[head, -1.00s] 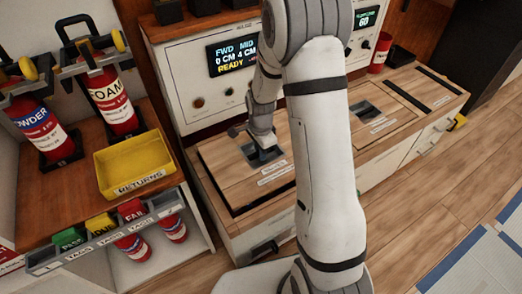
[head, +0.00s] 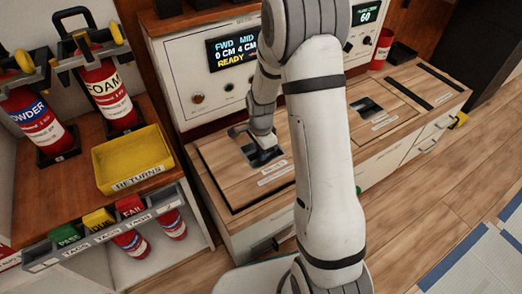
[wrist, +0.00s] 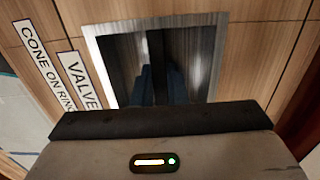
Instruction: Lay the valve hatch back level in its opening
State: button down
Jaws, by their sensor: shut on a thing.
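The valve hatch (head: 230,180) is a wood-grain panel in the counter top, with a steel-framed recess and white labels. My gripper (head: 264,154) reaches down into that recess in the head view. In the wrist view, the hatch (wrist: 265,40) fills most of the picture, with a label reading VALVE. My gripper's bluish fingertips (wrist: 158,82) sit in the recess on either side of a dark upright bar (wrist: 157,50) and are shut on it. A dark gap shows along the hatch's left and front edges. I cannot tell whether the hatch is fully level.
A second panel (head: 392,105) with its own recess lies to the right, partly behind my arm. A console with a lit display (head: 232,50) stands behind the hatch. A yellow returns tray (head: 131,160) and red extinguishers (head: 107,92) are at left. Open floor (head: 430,200) lies at right.

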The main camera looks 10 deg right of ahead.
jog(key=shift+f+b, duration=0.75)
jog(key=shift+f, duration=0.45)
jog(key=c, duration=1.4)
grip_release()
jog(key=shift+o, duration=0.2)
jog(key=shift+f, duration=0.1)
notch_tip(320, 180, up, 8)
jog(key=p, duration=0.3)
jog(key=s+r+n+t+p, duration=0.1)
jog(key=s+r+n+p, duration=0.4)
jog(key=r+p, duration=0.5)
jog(key=s+r+n+p, duration=0.4)
jog(key=s+r+p, duration=0.5)
jog(key=r, duration=1.4)
jog(key=s+r+n+t+p, duration=0.1)
jog(key=s+r+n+p, duration=0.4)
jog(key=r+p, duration=0.7)
notch_tip(320, 180, up, 6)
jog(key=shift+s+d+f+n+t, duration=0.25)
jog(key=shift+s+d, duration=0.2)
jog(key=shift+s, duration=0.6)
